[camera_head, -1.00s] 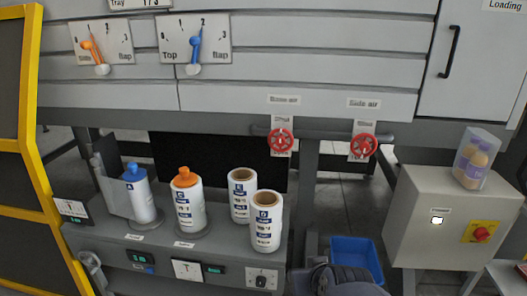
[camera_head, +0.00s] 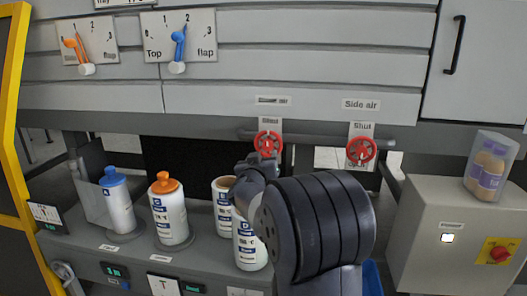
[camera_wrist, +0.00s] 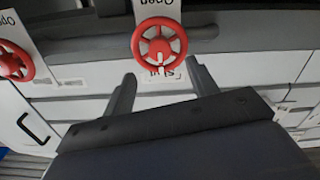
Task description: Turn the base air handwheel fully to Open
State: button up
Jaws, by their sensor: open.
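The red base air handwheel (camera_head: 268,143) sits on the pipe under the panel, below its partly covered label (camera_head: 273,100). It also shows in the wrist view (camera_wrist: 141,44), which is upside down, with "Open" and "Shut" on its plate. A pale mark on the wheel lies on the side toward "Shut". My gripper (camera_wrist: 162,78) is open and empty, its two fingers spread just short of the wheel, apart from it as far as I can tell. In the head view my gripper (camera_head: 258,163) is just below the wheel, and my arm hides its lower surroundings.
The red side air handwheel (camera_head: 361,151) is close by on the right, on the same pipe (camera_head: 318,134). Several bottles, including an orange-capped bottle (camera_head: 168,210), stand on the shelf below. A grey control box (camera_head: 430,235) stands at the right.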

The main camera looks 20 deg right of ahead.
aim_at(267, 147)
jog(key=x, duration=0.7)
jog(key=shift+c, duration=0.4)
jog(key=c, duration=0.9)
